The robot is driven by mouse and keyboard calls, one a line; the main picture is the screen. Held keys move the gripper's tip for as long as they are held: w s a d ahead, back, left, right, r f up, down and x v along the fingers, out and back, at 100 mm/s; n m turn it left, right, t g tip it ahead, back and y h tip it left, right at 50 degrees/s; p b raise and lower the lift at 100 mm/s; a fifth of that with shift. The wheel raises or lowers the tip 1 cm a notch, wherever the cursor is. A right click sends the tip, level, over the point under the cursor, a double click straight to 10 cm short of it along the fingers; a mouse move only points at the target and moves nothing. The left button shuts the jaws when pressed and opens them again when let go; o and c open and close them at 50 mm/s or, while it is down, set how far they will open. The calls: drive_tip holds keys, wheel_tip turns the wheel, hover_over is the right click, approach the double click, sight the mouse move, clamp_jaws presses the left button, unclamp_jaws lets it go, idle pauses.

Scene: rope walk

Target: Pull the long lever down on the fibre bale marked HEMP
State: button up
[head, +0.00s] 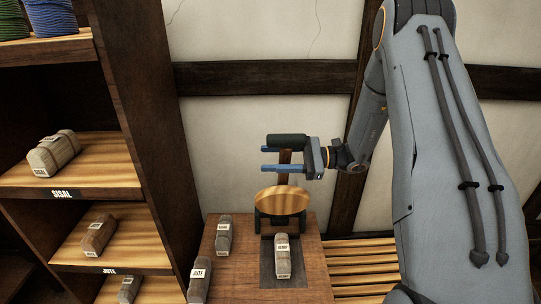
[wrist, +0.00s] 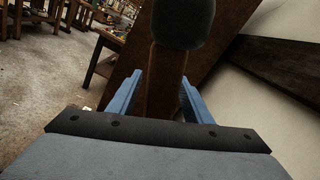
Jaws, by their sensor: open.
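The bale marked HEMP (head: 282,262) lies on a dark plate on the wooden bench, in front of a round wooden disc (head: 283,203). Behind the disc stands the long lever, upright, with a brown shaft (head: 285,158) and a dark rounded grip (head: 288,141) at its top. My gripper (head: 267,158) is open at the upper lever, just below the grip. In the wrist view the shaft (wrist: 163,85) shows between the two blue fingers, with gaps beside it, and the dark grip (wrist: 183,22) is above. Contact with the lever cannot be told.
A bale marked JUTE (head: 199,280) and another bale (head: 223,235) lie on the bench's left side. Shelves at left hold bales, including one above the SISAL label (head: 54,152). A slatted wooden surface (head: 355,260) is at right. The wall is behind.

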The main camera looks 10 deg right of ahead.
drive_tip(key=shift+a, duration=0.35)
clamp_jaws()
